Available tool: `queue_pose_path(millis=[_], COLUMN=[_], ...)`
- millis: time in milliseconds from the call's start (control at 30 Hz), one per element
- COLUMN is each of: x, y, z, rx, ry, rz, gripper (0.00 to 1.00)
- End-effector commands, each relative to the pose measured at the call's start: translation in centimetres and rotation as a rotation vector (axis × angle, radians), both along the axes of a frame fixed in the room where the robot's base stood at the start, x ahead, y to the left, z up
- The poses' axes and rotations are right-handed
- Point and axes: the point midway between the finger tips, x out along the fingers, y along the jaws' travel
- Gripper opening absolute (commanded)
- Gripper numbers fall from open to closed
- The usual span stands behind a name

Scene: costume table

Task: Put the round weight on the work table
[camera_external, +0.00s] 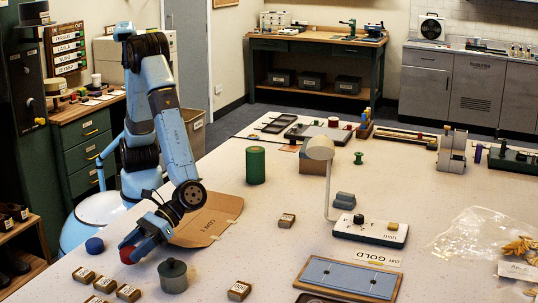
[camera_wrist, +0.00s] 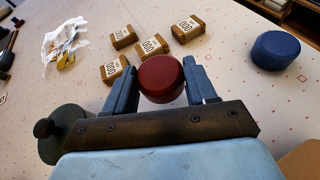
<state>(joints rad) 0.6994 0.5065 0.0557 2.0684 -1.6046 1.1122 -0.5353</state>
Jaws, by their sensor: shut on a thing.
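My gripper (camera_external: 132,248) is low over the near left of the white work table (camera_external: 240,260). In the wrist view its two fingers (camera_wrist: 162,84) are shut on a dark red round block (camera_wrist: 161,79); a bit of this red block shows in the external view (camera_external: 127,257). Whether it touches the table is hard to tell. A dark grey-green round weight with a knob on top (camera_external: 173,278) stands upright on the table, right of my gripper. It also shows at the lower left of the wrist view (camera_wrist: 62,135), partly hidden by my gripper.
A blue round block (camera_external: 94,245) stands just left of my gripper. Several small labelled boxes (camera_external: 104,284) lie near the front edge. A brown folder (camera_external: 208,220) lies behind my gripper, with a green cylinder (camera_external: 255,165) beyond. The table's middle is mostly clear.

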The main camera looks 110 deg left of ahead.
Motion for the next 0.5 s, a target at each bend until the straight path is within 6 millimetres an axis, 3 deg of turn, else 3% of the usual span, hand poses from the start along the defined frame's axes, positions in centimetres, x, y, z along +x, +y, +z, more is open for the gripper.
queue_pose_path(millis=[300,500], x=[0.2,0.2], y=[-0.3,-0.3], z=[-3.4,-3.4], rx=[0.001,0.000], ry=[0.001,-0.001], rz=[0.000,0.000], gripper=[0.12,0.12])
